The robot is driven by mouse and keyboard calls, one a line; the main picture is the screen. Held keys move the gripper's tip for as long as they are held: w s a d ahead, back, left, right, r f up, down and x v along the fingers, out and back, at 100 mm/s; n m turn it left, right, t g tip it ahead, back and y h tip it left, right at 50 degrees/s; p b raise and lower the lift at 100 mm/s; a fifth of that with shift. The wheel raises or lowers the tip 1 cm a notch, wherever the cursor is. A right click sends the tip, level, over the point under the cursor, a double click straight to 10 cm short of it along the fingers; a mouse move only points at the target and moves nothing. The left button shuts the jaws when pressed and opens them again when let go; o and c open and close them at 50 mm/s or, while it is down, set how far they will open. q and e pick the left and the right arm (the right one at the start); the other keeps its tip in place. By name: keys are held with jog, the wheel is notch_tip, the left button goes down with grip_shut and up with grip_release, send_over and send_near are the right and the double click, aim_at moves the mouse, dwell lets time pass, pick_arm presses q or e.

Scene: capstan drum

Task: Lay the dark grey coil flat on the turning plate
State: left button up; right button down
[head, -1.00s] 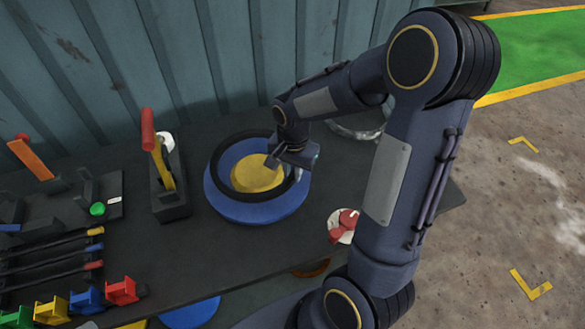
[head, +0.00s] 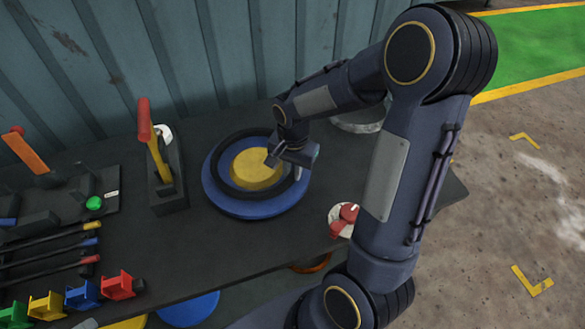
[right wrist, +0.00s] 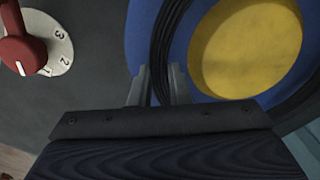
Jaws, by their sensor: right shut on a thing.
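The dark grey coil (head: 218,165) is a wide ring around the raised yellow hub (head: 257,168) of the blue turning plate (head: 245,209). It looks level and low over the plate; whether it touches all round I cannot tell. My right gripper (head: 284,171) is shut on the coil's right side. In the right wrist view the coil (right wrist: 160,55) passes between the two fingers (right wrist: 158,88), above the blue plate (right wrist: 137,40) and beside the yellow hub (right wrist: 250,45). My left gripper is not in view.
A red knob (head: 348,213) on a white dial stands right of the plate. A red-handled lever (head: 160,160) stands to the left. Coloured clips (head: 84,295) and rods line the bench's left side. A corrugated wall (head: 200,60) is behind.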

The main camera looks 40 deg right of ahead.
jog(key=shift+w+f+b, duration=0.1)
jog(key=shift+f+b, duration=0.55)
jog(key=shift+f, duration=0.05)
jog(key=c, duration=1.3)
grip_release()
jog(key=shift+f, duration=0.1)
notch_tip(320, 180, up, 8)
jog(key=shift+f, duration=0.2)
jog(key=shift+s+a+r, duration=0.1)
jog(key=shift+s+r, duration=0.25)
jog(key=shift+r, duration=0.05)
jog(key=s+a+r+n+t+y, duration=0.2)
jog(key=s+a+n, duration=0.2)
jog(key=s, duration=0.3)
jog(key=s+a+r+n+t+y, duration=0.1)
jog(key=s+a+r+n+t, duration=0.1)
jog(key=s+n, duration=0.4)
jog(key=shift+s+a+r+t+y, duration=0.4)
jog(key=shift+s+a+t, duration=0.3)
jog(key=shift+s+a, duration=0.45)
